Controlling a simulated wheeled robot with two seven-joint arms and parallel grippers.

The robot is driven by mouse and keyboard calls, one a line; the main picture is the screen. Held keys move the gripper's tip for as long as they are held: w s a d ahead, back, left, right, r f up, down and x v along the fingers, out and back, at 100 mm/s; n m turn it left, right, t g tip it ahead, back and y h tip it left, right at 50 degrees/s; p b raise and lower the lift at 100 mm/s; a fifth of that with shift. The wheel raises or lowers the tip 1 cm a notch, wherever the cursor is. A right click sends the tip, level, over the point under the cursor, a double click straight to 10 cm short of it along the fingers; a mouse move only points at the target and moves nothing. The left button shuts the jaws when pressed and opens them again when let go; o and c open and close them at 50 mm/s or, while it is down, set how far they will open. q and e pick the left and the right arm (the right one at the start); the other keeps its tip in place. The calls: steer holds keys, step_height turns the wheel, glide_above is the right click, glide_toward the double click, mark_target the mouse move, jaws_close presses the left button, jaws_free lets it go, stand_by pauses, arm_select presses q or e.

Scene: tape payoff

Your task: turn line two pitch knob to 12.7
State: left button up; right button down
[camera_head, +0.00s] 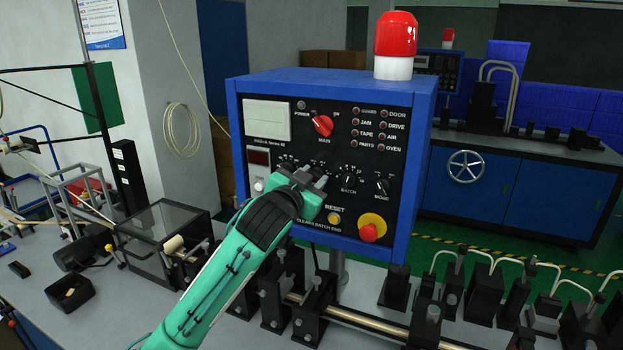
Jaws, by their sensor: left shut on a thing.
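The blue control box (412,130) has a black front panel (395,215) with several dials and lights. My left gripper (311,178) reaches up from below and is shut at the panel's middle row of dials, on a knob that its jaws hide. The label and setting of that knob cannot be read. The black BATCH knob (349,171) is just right of the gripper, and the MODE knob (382,186) is further right. My right gripper is not in view.
Near the gripper are a red MAIN switch (322,125), a yellow RESET button (334,218) and a red stop button (371,230). A red beacon (396,35) tops the box. Black fixtures and a rod (365,322) stand on the bench below.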

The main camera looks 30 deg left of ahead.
arm_select(q)
steer(key=o, duration=1)
steer(key=shift+s+d+b, duration=0.2)
steer(key=shift+s+b, duration=2.3)
steer(key=shift+s, duration=0.95)
steer(key=shift+s+d+b, duration=0.2)
steer(key=shift+s+b, duration=2.25)
steer(key=shift+s, duration=0.95)
